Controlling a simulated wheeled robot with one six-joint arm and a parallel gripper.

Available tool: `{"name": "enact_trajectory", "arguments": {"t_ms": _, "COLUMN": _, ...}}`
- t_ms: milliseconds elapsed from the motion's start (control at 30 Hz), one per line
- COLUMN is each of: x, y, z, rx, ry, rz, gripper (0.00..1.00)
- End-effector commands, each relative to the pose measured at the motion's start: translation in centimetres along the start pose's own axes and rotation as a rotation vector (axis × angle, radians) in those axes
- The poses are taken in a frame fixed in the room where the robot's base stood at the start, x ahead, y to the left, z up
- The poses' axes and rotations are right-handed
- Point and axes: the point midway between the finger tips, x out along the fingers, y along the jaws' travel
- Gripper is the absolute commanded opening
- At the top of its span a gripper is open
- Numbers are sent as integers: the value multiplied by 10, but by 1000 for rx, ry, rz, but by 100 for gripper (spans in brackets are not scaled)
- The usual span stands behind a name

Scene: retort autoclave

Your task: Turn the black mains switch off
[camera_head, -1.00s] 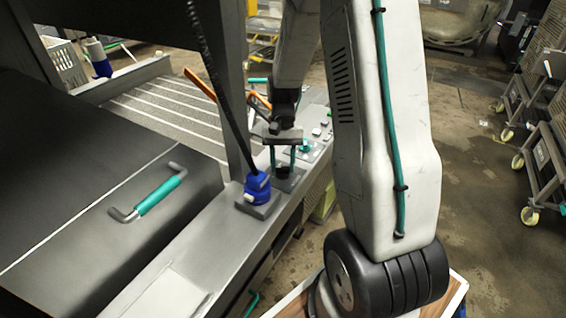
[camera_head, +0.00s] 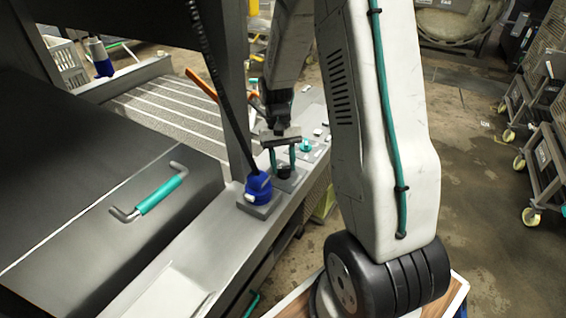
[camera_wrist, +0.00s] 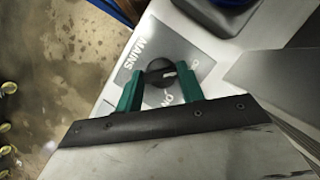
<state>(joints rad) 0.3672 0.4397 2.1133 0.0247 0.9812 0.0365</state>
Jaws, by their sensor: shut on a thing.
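The black mains switch (camera_wrist: 157,73) is a round knob with a pale mark on a grey plate (camera_wrist: 184,50) lettered MAINS, with "ON" partly readable. In the head view the switch (camera_head: 284,170) sits on the narrow steel ledge, just right of a blue fixture. My gripper (camera_wrist: 158,88) points down at the plate, its two green fingers on either side of the knob and shut on it. The head view shows my gripper (camera_head: 281,163) over the same spot. The fingers hide parts of the knob's sides and the lettering.
The blue fixture (camera_head: 258,187) stands close beside the switch with a black coiled cable above it. A teal knob (camera_head: 305,146) and small buttons lie farther along the ledge. A teal-gripped handle (camera_head: 150,197) is on the grey cover at left.

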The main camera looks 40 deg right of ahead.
Motion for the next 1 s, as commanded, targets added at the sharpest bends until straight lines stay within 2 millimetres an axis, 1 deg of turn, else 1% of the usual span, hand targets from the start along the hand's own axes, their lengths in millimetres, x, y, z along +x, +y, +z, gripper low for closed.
{"name": "enact_trajectory", "arguments": {"t_ms": 67, "x": -1, "y": 0, "z": -1, "rx": -2, "ry": 3, "rz": 0, "gripper": 15}}
{"name": "enact_trajectory", "arguments": {"t_ms": 100, "x": -1, "y": 0, "z": -1, "rx": -1, "ry": 3, "rz": 0, "gripper": 49}}
{"name": "enact_trajectory", "arguments": {"t_ms": 133, "x": -1, "y": 0, "z": -1, "rx": -1, "ry": 3, "rz": 0, "gripper": 58}}
{"name": "enact_trajectory", "arguments": {"t_ms": 167, "x": -1, "y": 0, "z": -1, "rx": -1, "ry": 3, "rz": 0, "gripper": 60}}
{"name": "enact_trajectory", "arguments": {"t_ms": 467, "x": -3, "y": 0, "z": 0, "rx": 0, "ry": 2, "rz": 0, "gripper": 60}}
{"name": "enact_trajectory", "arguments": {"t_ms": 567, "x": -13, "y": 0, "z": -1, "rx": 0, "ry": 5, "rz": -1, "gripper": 60}}
{"name": "enact_trajectory", "arguments": {"t_ms": 800, "x": -54, "y": 0, "z": -1, "rx": 0, "ry": 6, "rz": -1, "gripper": 60}}
{"name": "enact_trajectory", "arguments": {"t_ms": 900, "x": -67, "y": 0, "z": -1, "rx": 0, "ry": 4, "rz": -1, "gripper": 60}}
{"name": "enact_trajectory", "arguments": {"t_ms": 1000, "x": -75, "y": 0, "z": -1, "rx": 0, "ry": 3, "rz": 0, "gripper": 60}}
